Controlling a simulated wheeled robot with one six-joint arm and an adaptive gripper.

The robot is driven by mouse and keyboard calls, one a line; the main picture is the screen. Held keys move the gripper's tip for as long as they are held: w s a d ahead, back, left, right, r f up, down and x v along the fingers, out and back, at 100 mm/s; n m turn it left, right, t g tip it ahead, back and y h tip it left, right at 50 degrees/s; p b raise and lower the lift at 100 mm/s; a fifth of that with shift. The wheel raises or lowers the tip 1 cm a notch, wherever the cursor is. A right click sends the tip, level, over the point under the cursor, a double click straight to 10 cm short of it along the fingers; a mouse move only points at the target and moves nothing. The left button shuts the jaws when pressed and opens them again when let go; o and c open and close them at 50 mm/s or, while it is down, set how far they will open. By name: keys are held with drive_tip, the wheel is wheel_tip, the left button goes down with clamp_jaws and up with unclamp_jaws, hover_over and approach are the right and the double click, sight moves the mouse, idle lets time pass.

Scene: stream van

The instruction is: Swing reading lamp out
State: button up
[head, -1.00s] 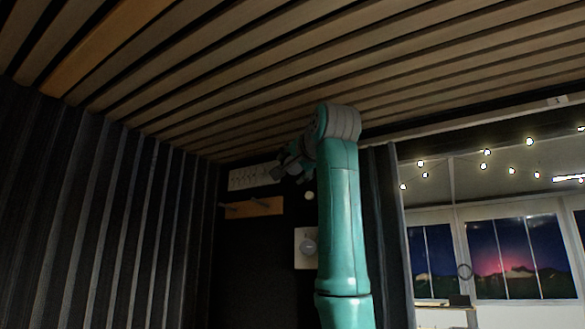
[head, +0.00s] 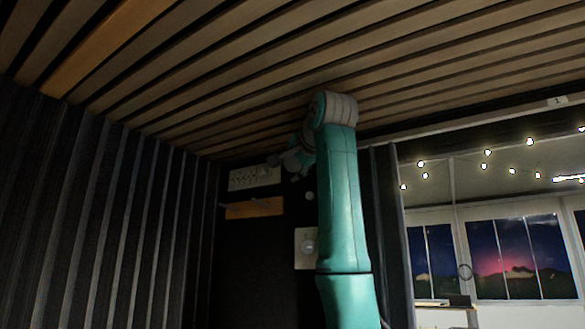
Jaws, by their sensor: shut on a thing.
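My gripper (head: 270,171) is at the dark back wall, in front of the right part of a pale strip panel. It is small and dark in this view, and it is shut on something. I take this to be the reading lamp, but I cannot make out the lamp's shape; the gripper and my green arm hide most of that spot.
A wooden peg rail (head: 254,208) is on the wall just below the gripper. A white plate with a round knob (head: 307,247) is lower right. The slatted ceiling (head: 230,95) is close above my arm. Windows (head: 500,258) and string lights are at right.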

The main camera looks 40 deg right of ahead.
drive_tip(key=shift+r+m, duration=0.1)
drive_tip(key=shift+m, duration=0.3)
drive_tip(key=o, duration=1.1)
